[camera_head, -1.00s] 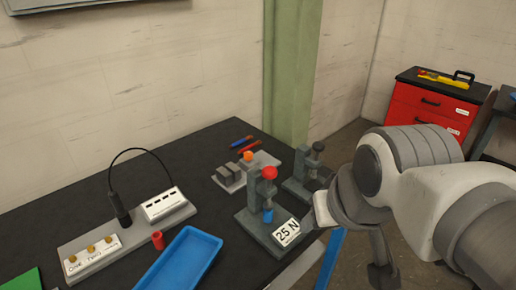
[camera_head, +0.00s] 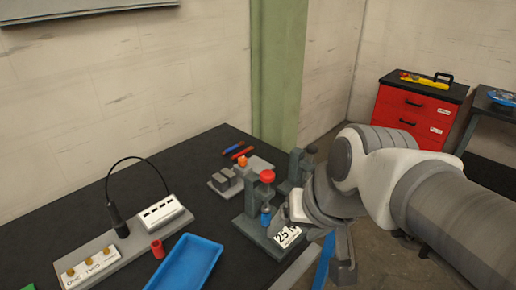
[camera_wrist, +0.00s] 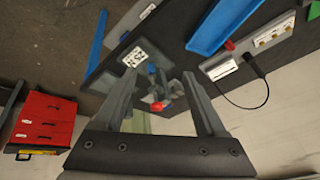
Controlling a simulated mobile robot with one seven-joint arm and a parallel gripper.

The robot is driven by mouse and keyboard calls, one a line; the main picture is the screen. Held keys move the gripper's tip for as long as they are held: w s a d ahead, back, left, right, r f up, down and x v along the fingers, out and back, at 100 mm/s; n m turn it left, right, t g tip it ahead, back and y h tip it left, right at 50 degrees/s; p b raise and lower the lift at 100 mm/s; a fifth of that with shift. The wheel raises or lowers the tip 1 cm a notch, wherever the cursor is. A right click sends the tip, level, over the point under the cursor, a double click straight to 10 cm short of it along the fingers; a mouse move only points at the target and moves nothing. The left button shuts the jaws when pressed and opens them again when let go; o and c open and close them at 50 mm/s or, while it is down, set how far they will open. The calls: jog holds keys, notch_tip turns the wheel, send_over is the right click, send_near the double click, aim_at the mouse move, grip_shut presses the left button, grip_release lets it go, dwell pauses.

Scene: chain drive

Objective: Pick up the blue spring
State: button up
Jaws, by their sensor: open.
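The blue spring (camera_head: 266,215) is a small blue upright cylinder under the red-knobbed grey press (camera_head: 259,195) on the dark table. A "25 N" label (camera_head: 287,236) is on the press base. In the wrist view the blue spring (camera_wrist: 151,69) shows between my finger tips, beyond them, with the red knob (camera_wrist: 165,103) just below it. My gripper (camera_wrist: 160,78) is open and empty. In the head view my wrist is close on the right of the press, and the fingers are hard to make out.
A second grey press (camera_head: 297,168) stands close behind. A blue tray (camera_head: 187,264), a red cylinder (camera_head: 157,249) and a grey fixture with a black cable (camera_head: 120,228) lie to the left. Grey blocks (camera_head: 224,181) sit behind the press. A red drawer cabinet (camera_head: 418,112) stands back right.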

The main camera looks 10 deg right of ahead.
jog(key=w+a+f+m+y, duration=0.25)
jog(key=w+m, duration=0.25)
jog(key=m, duration=0.3)
jog(key=m+t+p, duration=0.2)
jog(key=m+t, duration=0.1)
jog(key=m, duration=1.7)
send_near(270, 215)
jog(key=d+v, duration=0.1)
jog(key=v, duration=0.4)
jog(key=shift+f+y, duration=0.1)
jog(key=shift+y, duration=0.25)
jog(key=shift+n, duration=0.3)
jog(key=b+x, duration=0.3)
jog(key=x, duration=1.4)
jog(key=shift+a+f, duration=0.15)
jog(key=shift+a, duration=0.1)
grip_shut()
